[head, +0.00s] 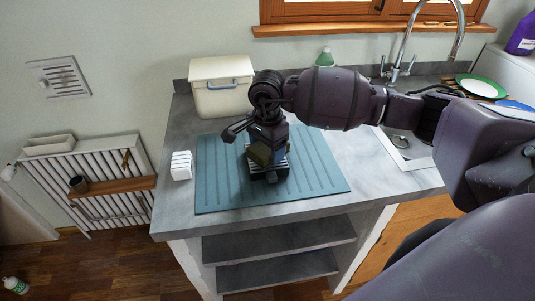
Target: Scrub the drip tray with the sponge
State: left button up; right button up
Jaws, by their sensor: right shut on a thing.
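My right gripper (264,147) reaches in from the right and points down over the teal ribbed mat on the counter. It is shut on the sponge (259,154), a small olive-brown block. The drip tray (270,176), small and dark with a pale slatted top, lies on the mat directly under the sponge. The gripper and sponge hide much of the tray. The sponge is at or just above the slats; I cannot tell if they touch. My left gripper is not in view.
The teal mat (322,182) is bare around the tray. A white ribbed item (181,165) stands left of the mat. A cream lidded bin (220,84) stands behind it. The sink (407,151), faucet (404,49) and a green-and-white plate (481,87) are at right.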

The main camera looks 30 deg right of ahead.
notch_tip(320, 180, up, 2)
jog(key=shift+r+p, duration=0.1)
jog(key=shift+p, duration=0.2)
jog(key=shift+r, duration=0.7)
jog(key=shift+r+p, duration=0.5)
jog(key=shift+r, duration=0.15)
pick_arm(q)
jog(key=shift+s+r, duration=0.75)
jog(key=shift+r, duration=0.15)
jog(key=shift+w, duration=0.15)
